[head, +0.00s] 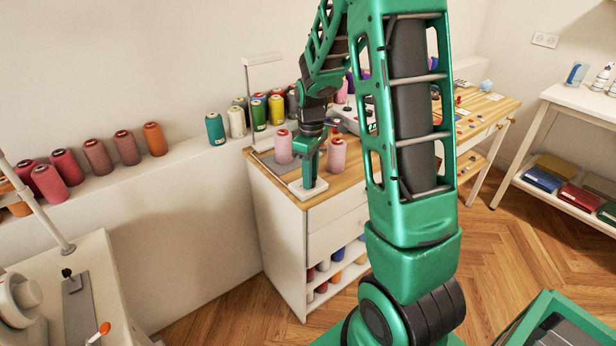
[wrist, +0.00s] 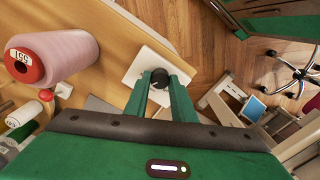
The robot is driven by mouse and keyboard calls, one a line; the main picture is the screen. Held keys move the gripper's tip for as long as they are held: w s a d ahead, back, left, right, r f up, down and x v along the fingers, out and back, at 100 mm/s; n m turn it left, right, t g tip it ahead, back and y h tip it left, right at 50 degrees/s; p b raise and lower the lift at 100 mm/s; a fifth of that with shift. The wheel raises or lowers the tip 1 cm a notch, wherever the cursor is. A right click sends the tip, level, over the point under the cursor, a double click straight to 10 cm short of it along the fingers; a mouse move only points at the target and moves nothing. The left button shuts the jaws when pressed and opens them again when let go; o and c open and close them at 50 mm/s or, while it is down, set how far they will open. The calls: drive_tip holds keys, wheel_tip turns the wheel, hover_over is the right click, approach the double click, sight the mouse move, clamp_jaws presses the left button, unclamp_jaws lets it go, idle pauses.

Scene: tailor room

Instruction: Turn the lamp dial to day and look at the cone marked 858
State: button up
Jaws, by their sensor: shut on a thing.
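The black lamp dial (wrist: 159,77) sits on a white base plate (wrist: 140,68) at the bench corner; the plate also shows in the head view (head: 308,190). My gripper (wrist: 160,86) is shut on the dial, one finger on each side; it points down in the head view (head: 309,184). The dial's marks cannot be read. A white lamp (head: 262,59) stands behind on the bench. Two pink cones (head: 283,147) (head: 337,156) flank my gripper. In the wrist view a pink cone (wrist: 70,52) has a red end with a three-digit label, seemingly 551. No 858 is legible.
The wooden bench top (head: 263,177) holds more spools and small items toward the back right. Several coloured cones (head: 98,156) line the wall ledge. A machine (head: 75,300) stands at the lower left. A white shelf (head: 570,105) is at the right, with open wooden floor (head: 530,240) before it.

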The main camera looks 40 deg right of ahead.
drive_tip(key=m, duration=0.4)
drive_tip(key=shift+w+d+r+m, duration=0.1)
drive_tip(key=shift+w+m, duration=0.05)
drive_tip(key=shift+m, duration=0.25)
idle(0.4)
drive_tip(key=o, duration=1.1)
drive_tip(key=shift+c, duration=0.2)
wheel_tip(320, 180, up, 11)
drive_tip(key=shift+f, duration=0.2)
